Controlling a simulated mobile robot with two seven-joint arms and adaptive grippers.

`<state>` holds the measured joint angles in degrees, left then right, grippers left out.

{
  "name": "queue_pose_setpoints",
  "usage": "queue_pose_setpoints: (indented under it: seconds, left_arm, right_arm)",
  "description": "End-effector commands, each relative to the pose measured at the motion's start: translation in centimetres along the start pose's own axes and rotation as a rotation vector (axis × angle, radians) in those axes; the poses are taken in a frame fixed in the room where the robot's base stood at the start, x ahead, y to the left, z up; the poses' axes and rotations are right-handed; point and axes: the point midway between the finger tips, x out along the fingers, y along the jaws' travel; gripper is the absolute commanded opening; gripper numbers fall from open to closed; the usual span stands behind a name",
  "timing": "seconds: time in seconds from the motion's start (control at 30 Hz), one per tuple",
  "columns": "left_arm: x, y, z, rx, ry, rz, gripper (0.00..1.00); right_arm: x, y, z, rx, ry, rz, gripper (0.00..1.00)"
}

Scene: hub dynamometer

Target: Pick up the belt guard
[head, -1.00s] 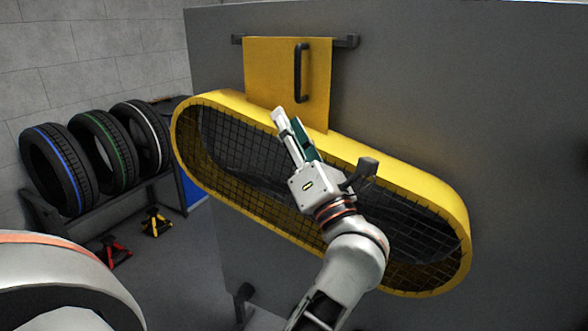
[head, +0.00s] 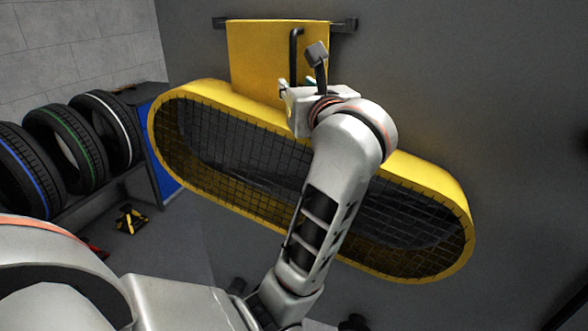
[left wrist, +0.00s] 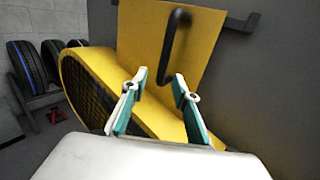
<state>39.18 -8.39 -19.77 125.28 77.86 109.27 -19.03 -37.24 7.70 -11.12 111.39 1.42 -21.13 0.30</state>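The belt guard is a long yellow rounded frame (head: 432,181) with dark mesh inside, sloping down to the right against a dark grey wall. A yellow plate (head: 258,62) with a black upright handle (head: 294,55) rises from its top edge. The left wrist view shows the plate (left wrist: 150,35), the handle (left wrist: 170,45) and the frame (left wrist: 108,90). My right gripper is not in view.
A dark bracket bar (head: 343,25) runs behind the plate's top. At left, several tires (head: 65,146) stand on a rack, with a yellow stand (head: 131,219) on the floor. The wall right of the plate is clear.

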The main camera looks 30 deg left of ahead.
Motion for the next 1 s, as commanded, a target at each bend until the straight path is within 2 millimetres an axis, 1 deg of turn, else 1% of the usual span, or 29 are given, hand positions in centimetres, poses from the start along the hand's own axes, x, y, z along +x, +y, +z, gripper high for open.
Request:
queue_pose_setpoints:
  seconds: [0.23, 0.4, 0.5, 0.7, 0.73, 0.83, 1.0]
  left_arm:
    - [2.9, -0.2, 0.0, 0.005, -0.003, 0.004, 0.30]
    - [4.8, -0.3, -0.1, 0.004, -0.002, 0.003, 0.30]
    - [5.3, -0.3, -0.2, 0.002, -0.001, 0.002, 0.30]
    - [5.3, -0.3, -0.3, 0.001, 0.000, 0.001, 0.30]
    - [5.3, -0.3, -0.3, 0.001, 0.000, 0.001, 0.27]
    - [5.3, -0.3, -0.3, 0.001, 0.000, 0.001, 0.01]
    - [5.3, -0.3, -0.3, 0.001, 0.000, 0.001, 0.00]
  right_arm:
    - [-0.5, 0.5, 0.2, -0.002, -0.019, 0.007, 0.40]
    - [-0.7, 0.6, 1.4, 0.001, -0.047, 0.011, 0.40]
    - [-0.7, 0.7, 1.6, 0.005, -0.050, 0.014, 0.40]
    - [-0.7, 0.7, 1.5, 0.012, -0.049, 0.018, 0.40]
    - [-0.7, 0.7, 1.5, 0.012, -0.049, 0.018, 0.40]
    - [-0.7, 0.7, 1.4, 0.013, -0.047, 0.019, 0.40]
    - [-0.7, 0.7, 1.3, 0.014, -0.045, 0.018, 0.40]
